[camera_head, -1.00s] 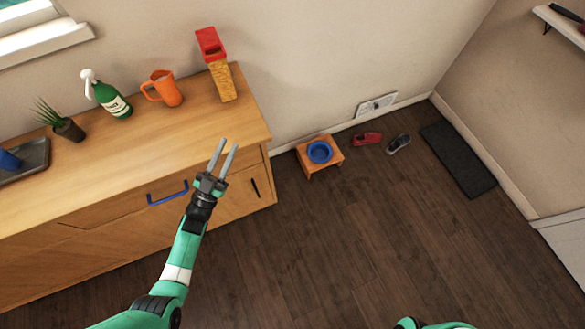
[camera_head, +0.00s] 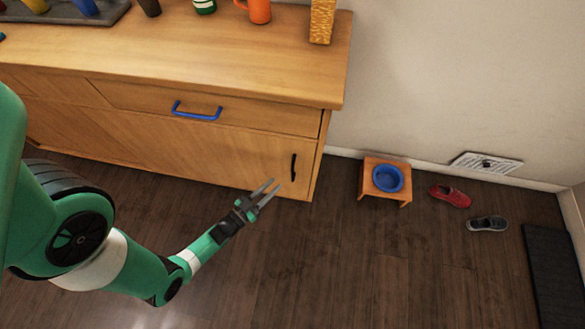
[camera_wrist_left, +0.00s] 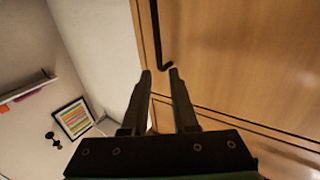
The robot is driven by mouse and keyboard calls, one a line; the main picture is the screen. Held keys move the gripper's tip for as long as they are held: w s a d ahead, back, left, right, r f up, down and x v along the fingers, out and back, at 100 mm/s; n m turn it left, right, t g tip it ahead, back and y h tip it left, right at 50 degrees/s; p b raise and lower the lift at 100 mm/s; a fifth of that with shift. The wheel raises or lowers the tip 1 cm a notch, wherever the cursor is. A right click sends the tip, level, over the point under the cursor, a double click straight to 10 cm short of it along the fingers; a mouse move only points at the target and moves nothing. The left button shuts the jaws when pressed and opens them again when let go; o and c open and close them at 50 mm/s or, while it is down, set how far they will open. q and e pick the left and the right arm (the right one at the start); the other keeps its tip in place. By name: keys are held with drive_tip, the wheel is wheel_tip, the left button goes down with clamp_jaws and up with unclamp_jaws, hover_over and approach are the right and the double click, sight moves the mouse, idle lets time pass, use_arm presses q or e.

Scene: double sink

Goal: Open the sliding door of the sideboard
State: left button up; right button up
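The wooden sideboard (camera_head: 230,65) stands against the wall. Its lower front door (camera_head: 190,150) is shut and carries a vertical black handle (camera_head: 293,167) near the right end. My left gripper (camera_head: 272,186) is open and empty in front of the door, just left of and below the handle in the head view. In the left wrist view, the fingertips (camera_wrist_left: 161,72) are apart and point at the door face (camera_wrist_left: 235,50). The bent end of the black handle (camera_wrist_left: 157,35) appears between or just beyond the tips; contact is not visible. My right gripper is out of view.
A drawer with a blue handle (camera_head: 197,113) sits above the door. An orange stool (camera_head: 383,183) with a blue bowl stands right of the sideboard, near a red shoe (camera_head: 451,195) and a grey shoe (camera_head: 487,224). The dark floor (camera_head: 340,270) in front is clear.

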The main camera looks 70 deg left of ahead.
sight(293, 169)
use_arm(q)
drive_tip(key=b+x, duration=0.2)
drive_tip(key=x, duration=0.8)
drive_tip(key=shift+w, duration=0.1)
clamp_jaws()
idle(0.9)
